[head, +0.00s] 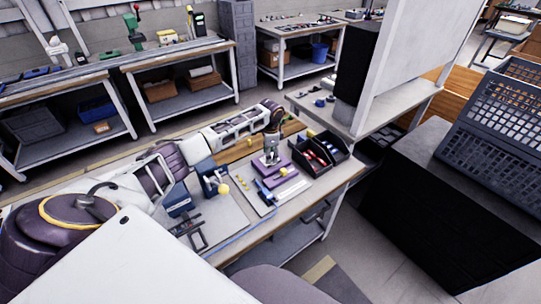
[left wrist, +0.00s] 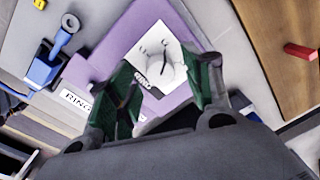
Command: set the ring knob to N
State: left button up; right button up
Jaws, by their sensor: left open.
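The ring knob (left wrist: 167,68) is a pale round knob on a white dial plate (left wrist: 150,38) in the left wrist view. The plate sits on a purple block (left wrist: 100,62) beside a white "RING" label (left wrist: 76,101). The dial's small marks and the knob's setting are too small to read. My left gripper (left wrist: 160,76) is open, its green-padded fingers on either side of the knob. I cannot tell whether they touch it. My right gripper is not in view.
Black bins (head: 325,150) with red parts stand right of the purple block. A blue fixture (head: 211,178) with a yellow ball stands to its left. A wooden board (left wrist: 285,25) with a red piece (left wrist: 300,51) lies at the wrist view's right.

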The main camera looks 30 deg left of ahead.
pick_arm(q)
jog(key=shift+f, duration=0.45)
jog(key=shift+c, duration=0.4)
jog(key=c, duration=1)
